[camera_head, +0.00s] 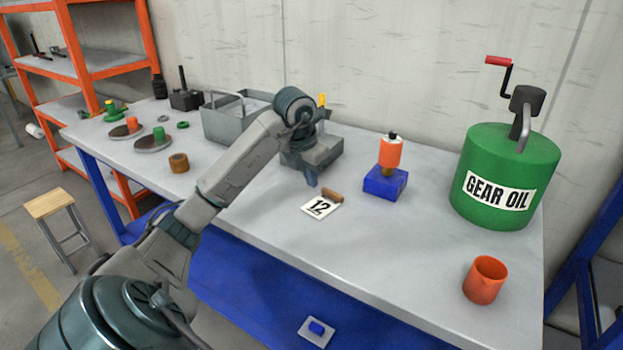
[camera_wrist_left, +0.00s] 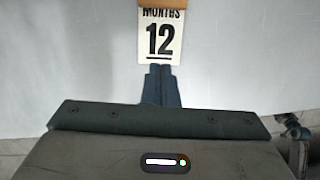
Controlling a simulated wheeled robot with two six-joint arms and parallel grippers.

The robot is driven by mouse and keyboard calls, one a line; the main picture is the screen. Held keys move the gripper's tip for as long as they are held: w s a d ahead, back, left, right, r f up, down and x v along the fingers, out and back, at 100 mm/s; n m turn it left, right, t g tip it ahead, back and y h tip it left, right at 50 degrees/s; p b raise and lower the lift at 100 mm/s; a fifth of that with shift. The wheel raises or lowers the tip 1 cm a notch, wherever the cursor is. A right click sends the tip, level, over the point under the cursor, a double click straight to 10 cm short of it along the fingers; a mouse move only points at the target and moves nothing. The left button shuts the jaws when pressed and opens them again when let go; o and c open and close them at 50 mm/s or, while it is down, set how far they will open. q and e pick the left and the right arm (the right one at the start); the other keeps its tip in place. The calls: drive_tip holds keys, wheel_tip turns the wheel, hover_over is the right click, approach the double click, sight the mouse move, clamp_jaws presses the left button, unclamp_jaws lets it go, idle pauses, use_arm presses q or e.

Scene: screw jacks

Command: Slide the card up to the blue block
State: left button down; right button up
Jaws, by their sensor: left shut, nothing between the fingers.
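The white card (camera_head: 319,207), printed with a black 12, lies on the grey bench top. A brown wooden piece lies along its far edge; in the left wrist view the card (camera_wrist_left: 160,40) also reads MONTHS. The blue block (camera_head: 385,185) sits on the bench to the right of the card, with a gap between them. My left gripper (camera_head: 313,183) is shut and empty. In the left wrist view its fingertips (camera_wrist_left: 160,69) are at the card's near edge; I cannot tell whether they touch. My right gripper is out of view.
An orange bottle-like item (camera_head: 390,153) stands on the blue block. A green gear oil can (camera_head: 490,208) and an orange cup (camera_head: 485,279) are at right. A grey bin (camera_head: 228,122) and a brown ring (camera_head: 179,162) are at left. Bench between card and cup is clear.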

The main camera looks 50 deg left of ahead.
sight(328, 201)
use_arm(q)
drive_tip(key=p+x, duration=0.1)
drive_tip(key=x, duration=0.6)
drive_tip(key=shift+f, duration=0.15)
drive_tip(key=w, duration=0.3)
drive_tip(key=shift+f+p, duration=0.15)
drive_tip(key=shift+p, duration=0.25)
drive_tip(key=shift+w+a+f, duration=0.1)
drive_tip(key=shift+w, duration=0.45)
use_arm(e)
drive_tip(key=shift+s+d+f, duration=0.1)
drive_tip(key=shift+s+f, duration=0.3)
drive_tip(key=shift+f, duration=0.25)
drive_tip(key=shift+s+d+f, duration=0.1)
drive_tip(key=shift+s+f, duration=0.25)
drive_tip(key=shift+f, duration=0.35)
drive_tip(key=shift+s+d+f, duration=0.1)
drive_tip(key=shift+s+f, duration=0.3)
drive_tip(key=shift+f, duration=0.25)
